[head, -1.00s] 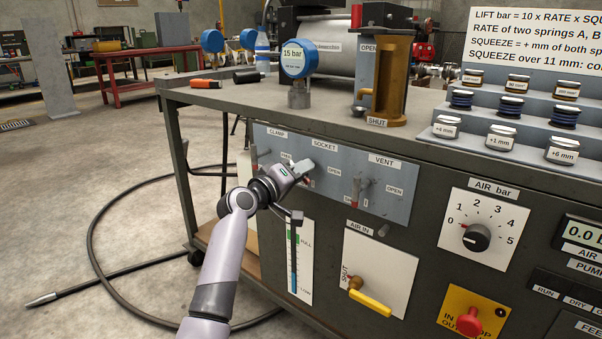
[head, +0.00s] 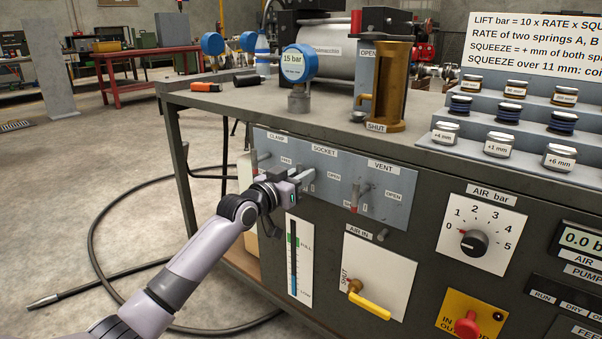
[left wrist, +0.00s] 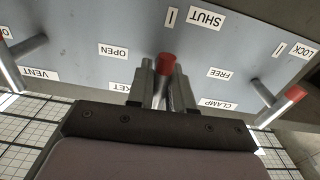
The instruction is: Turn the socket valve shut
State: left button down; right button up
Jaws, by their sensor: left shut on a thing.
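The socket valve (left wrist: 166,64) shows in the left wrist view as a grey lever with a red tip, between my two fingers. My left gripper (left wrist: 162,85) is shut on this lever. The red tip is near the short mark beside the SHUT label (left wrist: 207,18); the OPEN label (left wrist: 113,50) lies to its left. The exact lever angle is hard to judge. In the head view my left gripper (head: 306,178) is at the blue-grey valve panel (head: 345,212), below the SOCKET label (head: 324,151), and hides most of the lever. My right gripper is not in view.
The clamp valve (head: 262,158) is close on the left of my gripper and the vent valve (head: 358,194) on its right. Below are a level gauge (head: 299,262) and the yellow-handled air-in valve (head: 368,304). The bench top (head: 240,99) overhangs the panel.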

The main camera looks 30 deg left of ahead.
pick_arm(q)
jog(key=shift+f+m+p, duration=0.1)
jog(key=shift+m+p, duration=0.45)
jog(key=shift+m, duration=0.95)
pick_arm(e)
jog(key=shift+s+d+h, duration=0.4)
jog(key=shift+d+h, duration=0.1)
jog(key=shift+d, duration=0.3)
pick_arm(q)
jog(key=c, duration=1)
grip_release()
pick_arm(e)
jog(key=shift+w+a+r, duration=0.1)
